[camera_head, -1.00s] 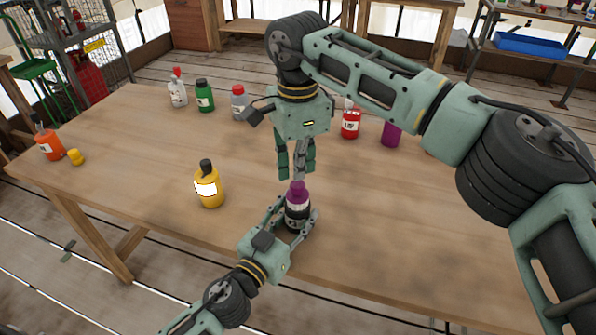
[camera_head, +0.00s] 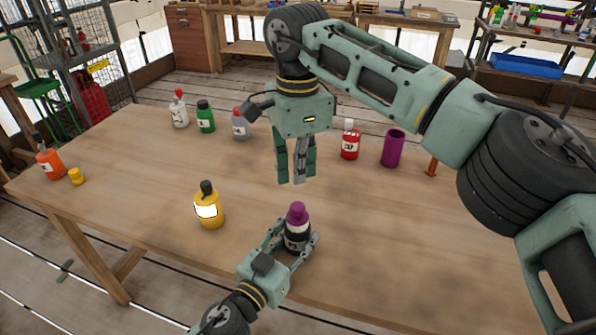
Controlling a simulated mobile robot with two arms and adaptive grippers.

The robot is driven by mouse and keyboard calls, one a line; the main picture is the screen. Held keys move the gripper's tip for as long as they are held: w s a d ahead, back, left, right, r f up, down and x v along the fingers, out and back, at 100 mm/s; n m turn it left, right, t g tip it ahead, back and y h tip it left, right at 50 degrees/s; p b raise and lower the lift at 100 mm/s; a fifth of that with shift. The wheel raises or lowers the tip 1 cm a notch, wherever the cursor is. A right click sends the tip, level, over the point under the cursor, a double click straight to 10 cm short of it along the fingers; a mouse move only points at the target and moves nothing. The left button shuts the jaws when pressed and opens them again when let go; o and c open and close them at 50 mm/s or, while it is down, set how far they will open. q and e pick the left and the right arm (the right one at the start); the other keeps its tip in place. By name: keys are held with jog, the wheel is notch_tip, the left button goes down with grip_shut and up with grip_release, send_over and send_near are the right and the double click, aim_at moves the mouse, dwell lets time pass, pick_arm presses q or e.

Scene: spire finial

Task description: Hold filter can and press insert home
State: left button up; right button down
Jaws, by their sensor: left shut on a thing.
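The filter can appears to be the small black bottle with a pale label (camera_head: 297,239), upright near the table's front edge. A purple piece (camera_head: 297,214), apparently the insert, sits on top of it. I cannot tell how deep it sits. My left gripper (camera_head: 296,246) is shut around the black can from the front left, and its fingers hide part of the can's sides. My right gripper (camera_head: 295,180) points down above and behind the purple piece, apart from it. Its fingers look close together with nothing seen between them, but I cannot tell whether they are shut.
A yellow bottle (camera_head: 208,210) stands left of the can. Orange (camera_head: 49,163), white (camera_head: 179,115), green (camera_head: 205,121), grey (camera_head: 240,126) and red (camera_head: 350,145) bottles stand farther off. A purple cup (camera_head: 393,149) is at the right. The table's (camera_head: 400,235) right front is clear.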

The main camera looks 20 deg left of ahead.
pick_arm(q)
jog(key=o, duration=1.3)
